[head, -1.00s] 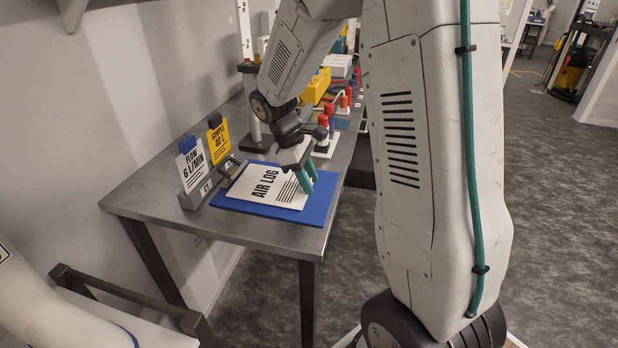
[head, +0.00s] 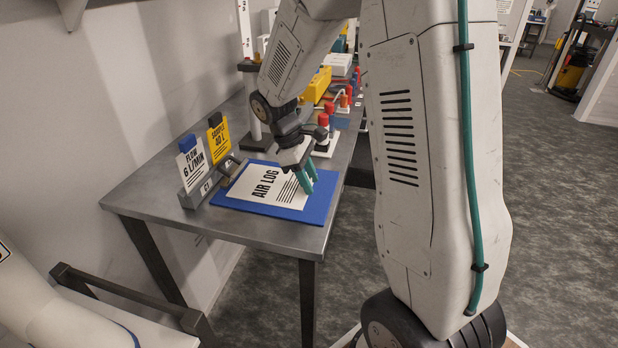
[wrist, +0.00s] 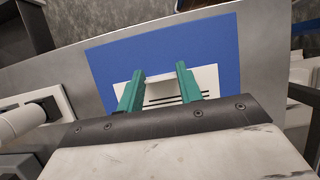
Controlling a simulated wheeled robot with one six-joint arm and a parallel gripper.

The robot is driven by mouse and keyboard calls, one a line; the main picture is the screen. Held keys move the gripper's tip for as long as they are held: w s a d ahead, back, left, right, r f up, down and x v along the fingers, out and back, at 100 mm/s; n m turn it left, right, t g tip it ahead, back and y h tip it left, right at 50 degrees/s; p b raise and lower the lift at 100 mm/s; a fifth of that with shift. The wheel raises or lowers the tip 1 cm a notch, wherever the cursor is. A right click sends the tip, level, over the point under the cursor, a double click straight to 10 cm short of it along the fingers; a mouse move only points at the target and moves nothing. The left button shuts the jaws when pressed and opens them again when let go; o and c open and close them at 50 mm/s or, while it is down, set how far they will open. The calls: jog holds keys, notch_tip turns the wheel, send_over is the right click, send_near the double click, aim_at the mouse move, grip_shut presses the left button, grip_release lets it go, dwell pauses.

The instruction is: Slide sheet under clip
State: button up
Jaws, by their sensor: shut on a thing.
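The white sheet (head: 267,187) reads "AIR LOG" and lies over the blue board (head: 306,214) on the bench. It also shows in the wrist view (wrist: 206,77). My gripper (head: 309,184) is at the sheet's right end, its green fingers pointing down. In the wrist view my gripper (wrist: 159,88) is shut on a small white raised piece of the sheet between the fingers. A dark clip (head: 234,166) is at the board's far left end, by the sheet's opposite edge. I cannot tell whether that edge is under it.
A grey holder (head: 200,196) with a white "FLOW 6 L/MIN" card (head: 194,166) and a yellow "SAMPLE 40 L" card (head: 218,142) stands left of the board. Red-capped items (head: 322,120) and a yellow box (head: 316,87) stand behind. The bench's front strip (head: 170,208) is clear.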

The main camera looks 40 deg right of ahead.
dwell(0.3)
jog(key=o, duration=1)
jog(key=v, duration=0.7)
jog(key=shift+w+a+r, duration=0.1)
jog(key=shift+w+r, duration=0.1)
jog(key=shift+r, duration=0.15)
